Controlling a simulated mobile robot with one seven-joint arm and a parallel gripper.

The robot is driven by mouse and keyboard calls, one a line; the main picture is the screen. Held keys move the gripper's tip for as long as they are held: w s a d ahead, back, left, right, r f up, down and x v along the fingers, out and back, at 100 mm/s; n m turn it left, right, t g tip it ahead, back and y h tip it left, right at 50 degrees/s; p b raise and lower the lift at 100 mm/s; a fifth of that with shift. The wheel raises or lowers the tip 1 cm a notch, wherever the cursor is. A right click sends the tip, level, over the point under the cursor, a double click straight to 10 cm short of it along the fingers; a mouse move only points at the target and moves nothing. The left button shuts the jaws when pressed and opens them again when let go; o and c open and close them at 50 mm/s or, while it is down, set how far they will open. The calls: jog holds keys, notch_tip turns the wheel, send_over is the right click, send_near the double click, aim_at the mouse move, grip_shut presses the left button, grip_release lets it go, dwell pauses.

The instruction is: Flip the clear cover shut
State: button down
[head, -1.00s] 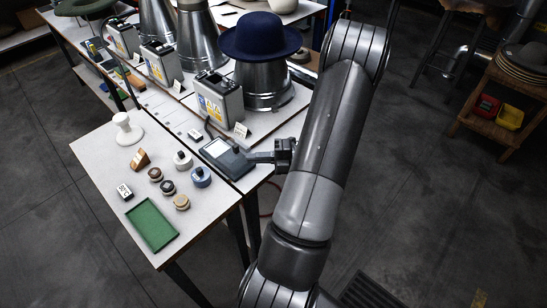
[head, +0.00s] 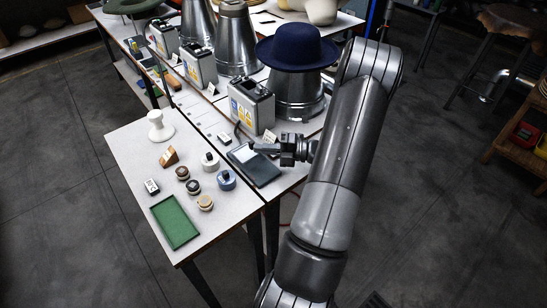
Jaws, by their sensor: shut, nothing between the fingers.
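A small flat dark device (head: 262,172) lies near the front edge of the bench, with a pale panel (head: 243,154) at its upper left. The clear cover is too small and see-through here for me to tell its angle. My gripper (head: 256,147) comes in from the right, roughly level, with its fingers shut and empty. The fingertips are over or just at the device's far right part, beside the pale panel. I cannot tell whether they touch the cover.
A grey control box (head: 252,106) and a metal cone with a navy hat (head: 298,47) stand behind the device. On the left table (head: 140,160) are a green tray (head: 175,221), several small round stamps or knobs and a white stand (head: 159,126).

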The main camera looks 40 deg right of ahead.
aim_at(257, 142)
jog(key=shift+w+r, duration=0.1)
jog(key=shift+w, duration=1.55)
jog(key=s, duration=0.4)
jog(key=shift+s, duration=0.25)
jog(key=v, duration=1)
jog(key=shift+w+a, duration=0.1)
